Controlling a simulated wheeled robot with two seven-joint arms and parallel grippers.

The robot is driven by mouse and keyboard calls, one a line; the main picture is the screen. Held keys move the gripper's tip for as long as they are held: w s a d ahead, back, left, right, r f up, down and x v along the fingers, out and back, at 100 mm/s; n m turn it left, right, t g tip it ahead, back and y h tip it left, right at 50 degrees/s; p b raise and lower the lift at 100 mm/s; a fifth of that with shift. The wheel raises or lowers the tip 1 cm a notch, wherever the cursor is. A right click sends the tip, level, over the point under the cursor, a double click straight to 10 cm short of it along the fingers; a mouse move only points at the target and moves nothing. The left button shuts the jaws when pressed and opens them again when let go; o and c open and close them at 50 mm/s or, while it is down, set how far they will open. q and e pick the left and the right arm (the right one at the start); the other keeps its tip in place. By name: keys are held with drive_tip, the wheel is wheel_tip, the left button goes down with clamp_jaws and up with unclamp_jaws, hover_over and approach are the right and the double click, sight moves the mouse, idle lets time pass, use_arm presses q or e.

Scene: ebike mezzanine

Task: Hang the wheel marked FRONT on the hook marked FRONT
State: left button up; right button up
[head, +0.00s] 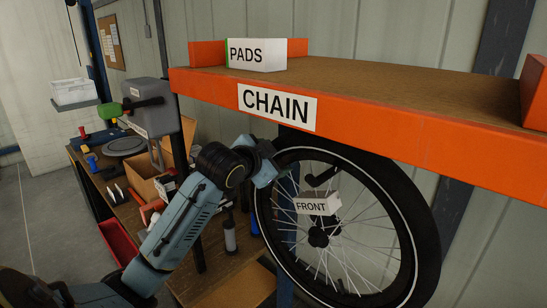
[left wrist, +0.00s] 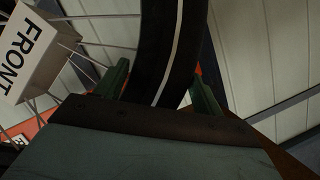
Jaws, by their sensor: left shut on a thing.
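The wheel (head: 425,225) has a black tyre with a thin pale line and stands upright just below the orange shelf. A white block marked FRONT (head: 318,204) shows among its spokes near the hub; it also shows in the left wrist view (left wrist: 25,52). A black curved hook-like piece (head: 322,179) shows just above that block; I cannot tell whether the wheel rests on it. My left gripper (head: 277,168) is shut on the tyre at the wheel's upper left. In the left wrist view its two green fingers lie either side of the tyre (left wrist: 170,50). My right gripper is not in view.
The orange shelf (head: 400,140), marked CHAIN, overhangs close above the wheel and bears a PADS box (head: 257,55). A cluttered wooden workbench (head: 215,275) with tools and an open cardboard box (head: 148,178) lies at left. Bare floor (head: 40,225) shows at far left.

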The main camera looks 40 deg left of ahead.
use_arm(q)
drive_tip(key=shift+r, duration=0.4)
